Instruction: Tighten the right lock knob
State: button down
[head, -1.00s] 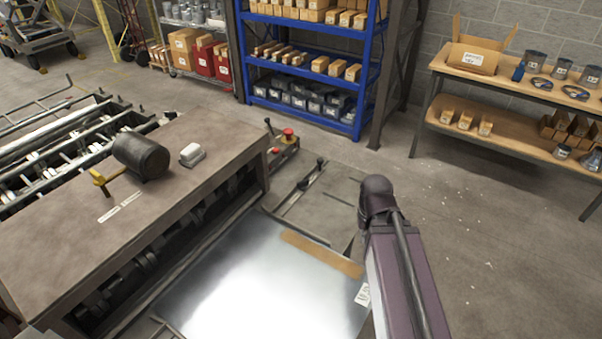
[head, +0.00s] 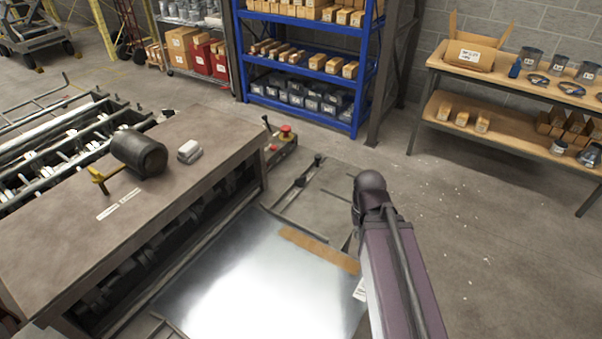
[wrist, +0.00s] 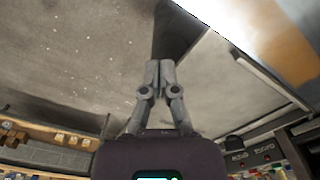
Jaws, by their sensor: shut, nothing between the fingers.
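A black knob (head: 318,159) stands at the far end of a slotted bar beside the machine, beyond the metal sheet. I cannot tell for sure whether it is the right lock knob. A second black-tipped lever (head: 266,121) stands near a red button. My gripper (wrist: 159,64) has its two fingers together and empty in the wrist view, over bare floor near the dark edge of the machine. In the head view my gripper is hidden behind my arm. No knob is between or touching the fingers. The bright metal sheet (head: 255,275) lies to the left of my arm.
Blue shelving (head: 356,95) and a wooden bench (head: 500,75) stand behind. Floor at right is free.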

jog(key=w+a+r+n+t+p, duration=0.15)
jog(key=w+a, duration=0.25)
jog(key=w, duration=0.4)
jog(key=w+a+r+n+p, duration=0.1)
jog(key=w+a+r+p, duration=0.2)
jog(key=w, duration=0.4)
notch_tip(320, 180, up, 4)
jog(key=n+t+y+p, duration=0.2)
jog(key=n+p, duration=0.1)
send_over(300, 176)
jog(key=shift+r, duration=0.15)
jog(key=b+x, duration=0.9)
jog(key=x, duration=0.1)
jog(key=shift+d+f, duration=0.15)
jog(key=shift+f, duration=0.05)
jog(key=shift+s+d+r, duration=0.1)
jog(key=shift+s+d, duration=0.35)
jog(key=shift+s, duration=0.4)
jog(key=shift+s+d+r, duration=0.1)
jog(key=shift+s+d, duration=0.35)
jog(key=shift+s, duration=0.45)
jog(key=shift+a, duration=0.1)
jog(key=shift+d, duration=0.2)
